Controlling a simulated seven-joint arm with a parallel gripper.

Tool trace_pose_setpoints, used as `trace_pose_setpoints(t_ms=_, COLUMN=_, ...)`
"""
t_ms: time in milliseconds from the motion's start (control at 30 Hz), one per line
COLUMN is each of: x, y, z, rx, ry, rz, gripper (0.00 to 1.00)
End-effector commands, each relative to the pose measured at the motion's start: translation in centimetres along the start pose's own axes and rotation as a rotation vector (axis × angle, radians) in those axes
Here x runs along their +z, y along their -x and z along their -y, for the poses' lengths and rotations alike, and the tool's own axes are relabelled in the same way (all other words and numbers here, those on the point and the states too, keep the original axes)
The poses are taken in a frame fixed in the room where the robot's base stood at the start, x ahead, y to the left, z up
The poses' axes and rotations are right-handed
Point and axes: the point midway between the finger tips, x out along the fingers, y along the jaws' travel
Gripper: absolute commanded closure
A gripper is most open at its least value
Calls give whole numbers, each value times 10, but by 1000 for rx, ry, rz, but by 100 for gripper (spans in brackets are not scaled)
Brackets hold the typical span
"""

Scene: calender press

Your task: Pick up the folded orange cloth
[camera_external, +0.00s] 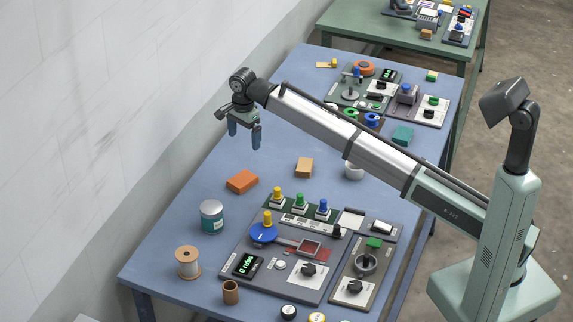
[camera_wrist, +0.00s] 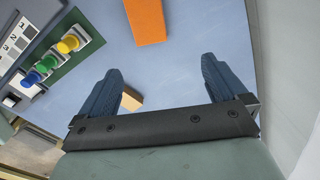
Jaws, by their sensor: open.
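The folded orange cloth (camera_external: 242,181) lies flat on the blue table, left of the middle, and looks like a thick rectangular slab. In the wrist view the orange cloth (camera_wrist: 146,20) is at the top centre, cut by the picture edge, beyond my fingertips. My gripper (camera_external: 244,133) is open and empty, with its fingers pointing down. It hangs above the table, apart from the cloth. In the wrist view the two blue fingers of my gripper (camera_wrist: 160,67) stand wide apart with table between them.
A tan block (camera_external: 304,167) lies right of the cloth. A teal-labelled can (camera_external: 211,216) and a thread spool (camera_external: 188,262) stand nearer the front. A control panel (camera_external: 235,284) with coloured buttons lies in front of the cloth. Bare table surrounds the cloth.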

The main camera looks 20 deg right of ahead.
Motion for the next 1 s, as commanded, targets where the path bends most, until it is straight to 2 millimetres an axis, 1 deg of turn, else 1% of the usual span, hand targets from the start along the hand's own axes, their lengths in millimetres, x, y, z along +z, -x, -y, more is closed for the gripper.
trace_pose_setpoints(t_ms=33, x=10, y=0, z=-4, rx=8, ry=3, rz=3, gripper=1)
trace_pose_setpoints(t_ms=100, x=18, y=-1, z=-7, rx=17, ry=4, rz=5, gripper=1)
trace_pose_setpoints(t_ms=200, x=22, y=-4, z=-9, rx=22, ry=5, rz=7, gripper=1)
trace_pose_setpoints(t_ms=367, x=21, y=-19, z=-10, rx=23, ry=5, rz=7, gripper=1)
trace_pose_setpoints(t_ms=733, x=21, y=-78, z=-11, rx=22, ry=5, rz=6, gripper=1)
trace_pose_setpoints(t_ms=800, x=21, y=-84, z=-11, rx=22, ry=5, rz=7, gripper=1)
trace_pose_setpoints(t_ms=1000, x=21, y=-92, z=-12, rx=21, ry=5, rz=7, gripper=1)
